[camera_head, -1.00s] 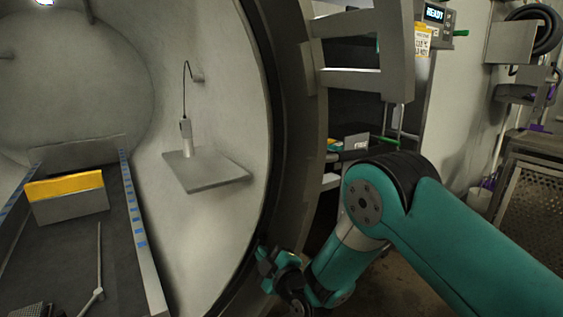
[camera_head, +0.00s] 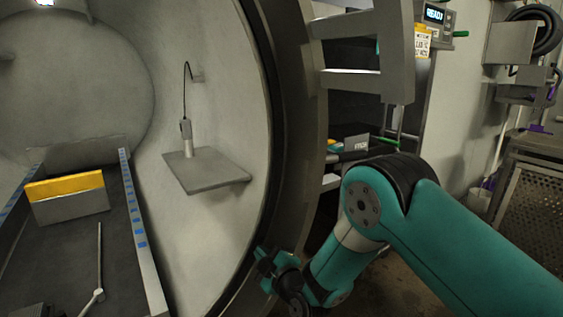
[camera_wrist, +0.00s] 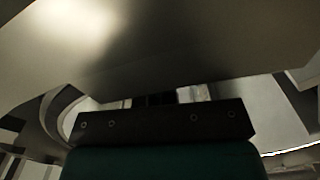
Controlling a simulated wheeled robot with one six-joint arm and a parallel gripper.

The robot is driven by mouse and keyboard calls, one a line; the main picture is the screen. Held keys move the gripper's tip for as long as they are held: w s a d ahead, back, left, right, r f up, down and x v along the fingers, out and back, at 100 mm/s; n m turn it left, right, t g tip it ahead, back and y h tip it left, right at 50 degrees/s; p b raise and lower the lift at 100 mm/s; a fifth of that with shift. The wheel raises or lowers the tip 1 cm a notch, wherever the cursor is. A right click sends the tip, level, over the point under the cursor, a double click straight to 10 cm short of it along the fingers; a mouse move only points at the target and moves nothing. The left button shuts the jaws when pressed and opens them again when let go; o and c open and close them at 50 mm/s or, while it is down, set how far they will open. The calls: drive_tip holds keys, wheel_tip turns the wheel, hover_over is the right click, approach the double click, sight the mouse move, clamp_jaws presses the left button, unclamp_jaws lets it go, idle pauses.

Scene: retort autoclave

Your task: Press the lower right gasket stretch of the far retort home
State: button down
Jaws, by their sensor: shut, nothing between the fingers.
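The retort mouth is a big round opening with a pale grey inner wall, filling the left of the head view. A dark gasket (camera_head: 279,120) runs along its right rim and curves down to the lower right. My gripper (camera_head: 262,256) is shut and empty at the lower right stretch of that rim. It overlaps the dark band in the picture; whether it touches cannot be told. The gripper and wrist hide part of the lower rim. In the wrist view, a broad pale metal surface fills the top, above the dark bar of my gripper; the gasket is not clear there.
Inside the retort are a grey shelf (camera_head: 206,172) with a probe (camera_head: 187,137), and a track carrying a yellow-topped block (camera_head: 66,197). A grey bracket frame (camera_head: 365,84) juts out right of the rim. A perforated metal cart (camera_head: 533,190) stands at far right.

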drive_tip(key=b+v, duration=0.9)
drive_tip(key=b, duration=0.5)
drive_tip(key=shift+s+d, duration=0.15)
